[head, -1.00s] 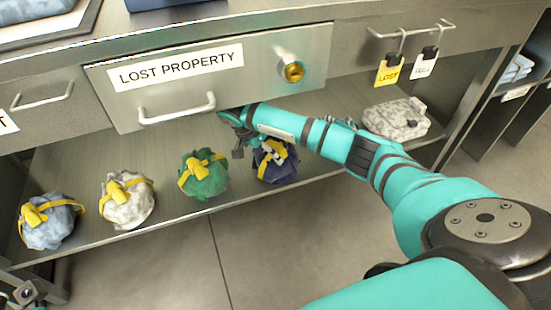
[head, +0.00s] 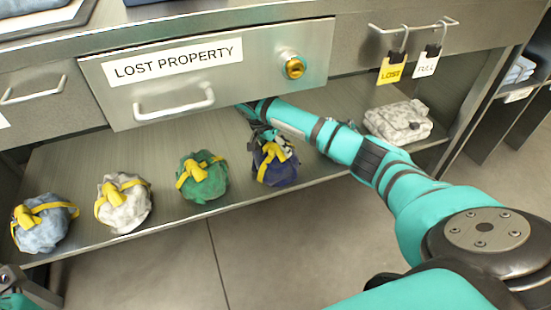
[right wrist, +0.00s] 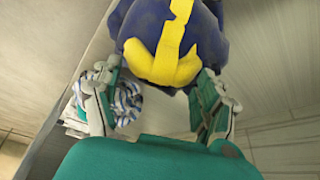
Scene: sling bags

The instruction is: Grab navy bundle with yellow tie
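The navy bundle (head: 283,173) with a yellow tie (head: 270,154) sits on the shelf below the drawer, at the right end of a row of bundles. My right gripper (head: 262,137) is at its back upper side, partly hidden by the bundle and my arm. In the right wrist view the navy bundle (right wrist: 212,38) fills the top middle, its yellow tie facing the camera. The fingers of my right gripper (right wrist: 157,74) are spread, one on each side of the bundle's near part; firm contact cannot be told. A small part of my left arm's end (head: 12,282) shows at the lower left.
Green (head: 205,185), whitish (head: 127,213) and light blue (head: 47,234) bundles with yellow ties stand left along the shelf (head: 160,165). A pale patterned bag (head: 398,122) lies to the right. The lost property drawer (head: 240,75) overhangs above. Tags (head: 391,72) hang from a rail.

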